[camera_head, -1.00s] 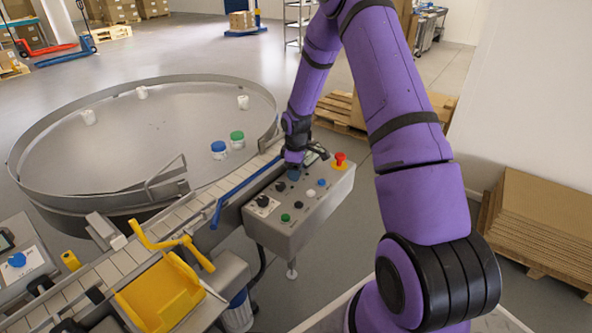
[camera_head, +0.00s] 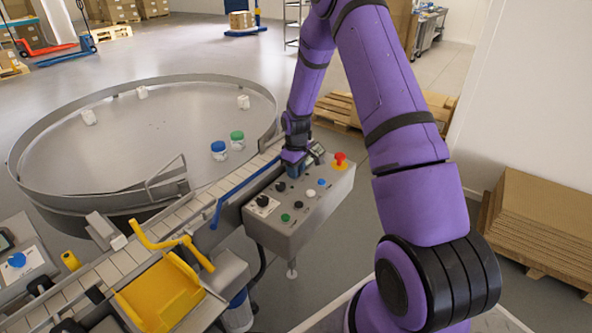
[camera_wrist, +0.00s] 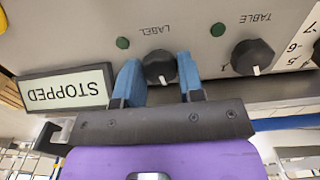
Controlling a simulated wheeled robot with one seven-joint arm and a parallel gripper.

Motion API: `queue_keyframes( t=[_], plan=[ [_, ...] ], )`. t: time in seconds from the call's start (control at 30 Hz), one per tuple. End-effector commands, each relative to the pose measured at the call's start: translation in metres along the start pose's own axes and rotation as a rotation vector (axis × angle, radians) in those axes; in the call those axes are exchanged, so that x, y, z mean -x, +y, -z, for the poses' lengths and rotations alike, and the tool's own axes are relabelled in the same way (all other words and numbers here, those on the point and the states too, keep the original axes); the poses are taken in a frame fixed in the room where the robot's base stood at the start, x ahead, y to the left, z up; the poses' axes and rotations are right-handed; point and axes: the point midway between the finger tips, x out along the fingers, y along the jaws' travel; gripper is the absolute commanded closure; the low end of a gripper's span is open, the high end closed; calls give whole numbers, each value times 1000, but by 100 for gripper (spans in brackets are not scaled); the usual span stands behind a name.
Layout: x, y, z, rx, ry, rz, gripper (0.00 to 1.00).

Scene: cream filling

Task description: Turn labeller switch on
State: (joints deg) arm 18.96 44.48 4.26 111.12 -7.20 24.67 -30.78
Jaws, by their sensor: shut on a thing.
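The labeller switch is a black round knob (camera_wrist: 160,67) under the word LABEL, which reads upside down in the wrist view. Its white mark points toward the lower edge of the picture. My gripper (camera_wrist: 158,72) has one blue finger on each side of this knob and is shut on it. In the head view my gripper (camera_head: 293,166) is at the far end of the grey control panel (camera_head: 285,235), and it hides the knob there. A dark green lamp (camera_wrist: 123,43) sits beside the knob. A display (camera_wrist: 65,90) reads STOPPED.
A similar TABLE knob (camera_wrist: 253,57) is close beside the gripped one. A red emergency button (camera_head: 340,159) stands near my gripper on the panel. A blue conveyor rail (camera_head: 240,185) and the round turntable (camera_head: 60,190) lie to the left.

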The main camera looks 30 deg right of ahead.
Motion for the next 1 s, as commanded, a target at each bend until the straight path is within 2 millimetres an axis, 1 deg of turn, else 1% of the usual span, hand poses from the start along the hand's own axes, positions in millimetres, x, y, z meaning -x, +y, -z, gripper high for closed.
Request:
queue_keyframes(
  t=[0.2, 0.5, 0.73, 1.0],
  plan=[
    [1, 0, 1, -206, 1, -2, 88],
    [1, 0, 1, -462, 2, -1, 88],
    [1, 0, 1, -599, 2, -1, 88],
    [1, 1, 1, -681, 2, -1, 88]
  ],
)
